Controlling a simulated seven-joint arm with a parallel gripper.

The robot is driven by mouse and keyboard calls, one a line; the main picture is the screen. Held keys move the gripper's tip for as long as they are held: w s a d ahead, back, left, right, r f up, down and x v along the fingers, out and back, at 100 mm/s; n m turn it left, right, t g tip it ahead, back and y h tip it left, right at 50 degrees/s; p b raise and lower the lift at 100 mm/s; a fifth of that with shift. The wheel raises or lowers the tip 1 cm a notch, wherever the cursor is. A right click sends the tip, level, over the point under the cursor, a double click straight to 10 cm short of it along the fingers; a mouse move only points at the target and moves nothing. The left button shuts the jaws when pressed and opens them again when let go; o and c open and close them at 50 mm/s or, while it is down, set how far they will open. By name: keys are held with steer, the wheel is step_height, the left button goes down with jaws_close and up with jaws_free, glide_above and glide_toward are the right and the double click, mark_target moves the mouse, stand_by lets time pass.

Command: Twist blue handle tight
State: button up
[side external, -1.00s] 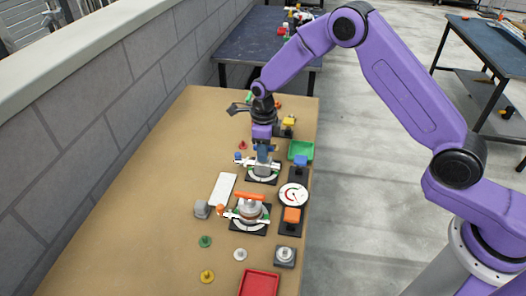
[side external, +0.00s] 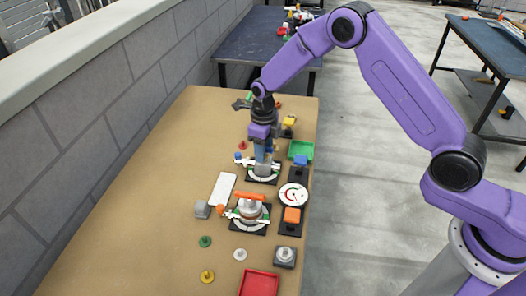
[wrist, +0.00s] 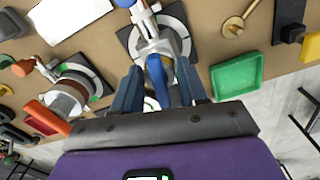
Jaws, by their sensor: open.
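The blue handle (wrist: 156,76) sits on a round-based device with a white clamp arm (wrist: 146,22), seen in the wrist view. My gripper (wrist: 160,100) is open, with one finger on each side of the blue handle; I cannot tell whether either finger touches it. In the side external view my gripper (side external: 263,168) points down over the same device, whose black base (side external: 262,180) shows below it. My fingers largely hide the blue handle there.
A similar device with an orange handle (side external: 249,196) stands nearer the camera. A green tray (side external: 300,150) and a blue block (side external: 300,160) lie to the right, with a dial gauge (side external: 293,195) below them. A white plate (side external: 223,188) lies left. The table's left side is clear.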

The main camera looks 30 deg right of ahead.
steer(key=shift+r, duration=3.75)
steer(key=shift+s+a+r+n, duration=0.1)
steer(key=shift+s+r+n, duration=0.1)
steer(key=shift+n, duration=0.1)
steer(key=s+r+n, duration=0.4)
steer(key=s+n, duration=0.4)
steer(key=n, duration=0.2)
steer(key=s+r+n, duration=0.4)
steer(key=s+n, duration=0.5)
steer(key=n, duration=0.2)
steer(key=s+d+r+n, duration=0.1)
steer(key=s+d+n, duration=0.4)
steer(key=s+n, duration=0.5)
steer(key=s+d+n, duration=0.6)
steer(key=s+n, duration=0.4)
steer(key=shift+s+d+r+n, duration=0.2)
steer(key=shift+d+r+n, duration=0.05)
steer(key=shift+r+n, duration=0.1)
